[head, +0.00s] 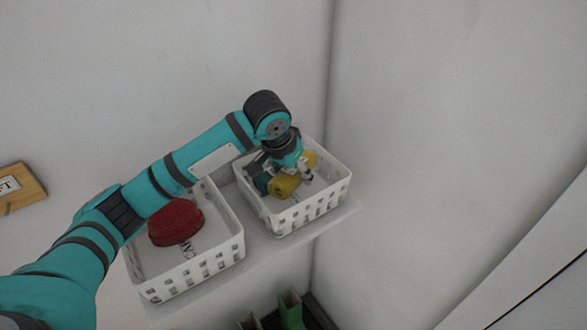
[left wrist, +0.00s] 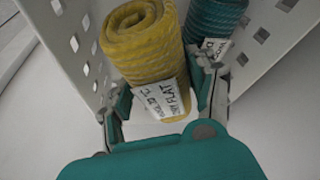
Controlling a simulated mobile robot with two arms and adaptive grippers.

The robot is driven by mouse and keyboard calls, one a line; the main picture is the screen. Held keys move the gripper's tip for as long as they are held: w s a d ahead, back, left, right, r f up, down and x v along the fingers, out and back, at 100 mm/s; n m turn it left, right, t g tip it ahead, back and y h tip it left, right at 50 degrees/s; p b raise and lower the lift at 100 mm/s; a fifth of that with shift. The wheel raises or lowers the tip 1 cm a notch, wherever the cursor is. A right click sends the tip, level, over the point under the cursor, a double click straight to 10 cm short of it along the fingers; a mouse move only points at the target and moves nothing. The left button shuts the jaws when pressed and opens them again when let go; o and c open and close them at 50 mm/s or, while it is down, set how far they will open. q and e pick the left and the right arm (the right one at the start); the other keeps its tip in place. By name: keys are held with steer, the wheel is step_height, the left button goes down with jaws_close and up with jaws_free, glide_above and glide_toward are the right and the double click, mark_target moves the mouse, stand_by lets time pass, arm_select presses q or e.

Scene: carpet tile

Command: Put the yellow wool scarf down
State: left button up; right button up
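The yellow wool scarf (head: 284,187) is rolled up inside the right white basket in the head view. In the left wrist view the scarf (left wrist: 145,45) shows its coiled end and a white printed tag. My left gripper (head: 289,175) reaches down into this basket over the scarf. In the left wrist view its fingers (left wrist: 160,100) lie on both sides of the scarf, with the pads against it. Whether the scarf rests fully on the basket floor is hidden. My right gripper is in neither view.
A teal rolled item (left wrist: 213,22) lies close beside the scarf in the right basket (head: 312,213). The left basket (head: 215,257) holds a red knitted item (head: 176,221). Both baskets stand on a white shelf (head: 279,249) near a wall corner. Green boots (head: 291,310) are below.

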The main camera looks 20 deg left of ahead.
arm_select(q)
steer(key=o, duration=0.4)
steer(key=shift+r, duration=0.1)
steer(key=shift+r, duration=0.2)
steer(key=b+v, duration=0.4)
steer(key=v, duration=0.7)
steer(key=shift+s+r, duration=0.1)
steer(key=shift+r, duration=0.2)
steer(key=shift+s+r, duration=0.2)
steer(key=shift+r, duration=0.3)
